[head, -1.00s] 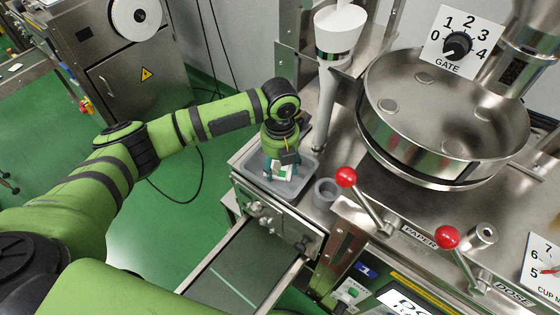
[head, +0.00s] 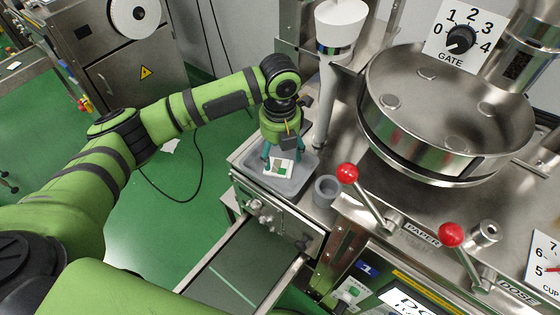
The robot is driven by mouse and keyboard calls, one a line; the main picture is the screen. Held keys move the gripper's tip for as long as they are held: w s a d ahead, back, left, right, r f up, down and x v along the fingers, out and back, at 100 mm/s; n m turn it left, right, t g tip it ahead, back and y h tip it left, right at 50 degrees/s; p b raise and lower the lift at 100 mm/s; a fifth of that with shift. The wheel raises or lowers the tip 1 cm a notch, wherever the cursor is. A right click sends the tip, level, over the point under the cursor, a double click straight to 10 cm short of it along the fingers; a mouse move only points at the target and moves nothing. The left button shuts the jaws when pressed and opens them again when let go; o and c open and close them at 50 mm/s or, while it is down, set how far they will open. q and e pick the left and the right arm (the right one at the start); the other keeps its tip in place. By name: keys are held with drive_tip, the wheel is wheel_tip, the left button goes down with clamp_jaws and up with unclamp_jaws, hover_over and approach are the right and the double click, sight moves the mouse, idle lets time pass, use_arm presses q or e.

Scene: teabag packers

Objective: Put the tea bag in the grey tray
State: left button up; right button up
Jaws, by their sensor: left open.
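The tea bag (head: 279,168), a small white square with a green and brown label, lies in the grey tray (head: 290,192), seen between my fingers. The tray sits on the left end of the machine's steel top. My left gripper (head: 282,160) points down over the tray with its teal fingers spread to either side of the tea bag. It is open, and the fingers hide part of the tray. My right gripper is out of view.
A small grey cup (head: 326,190) stands just right of the tray. A white funnel on a tube (head: 327,95) rises behind it. A large steel bowl (head: 440,105) and two red-knobbed levers (head: 348,173) are farther right. A chute (head: 235,270) runs in front.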

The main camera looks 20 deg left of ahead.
sight(280, 166)
use_arm(q)
wheel_tip(280, 166, up, 8)
drive_tip(key=b, duration=0.1)
drive_tip(key=shift+b, duration=0.4)
drive_tip(key=shift+r, duration=0.1)
idle(1.6)
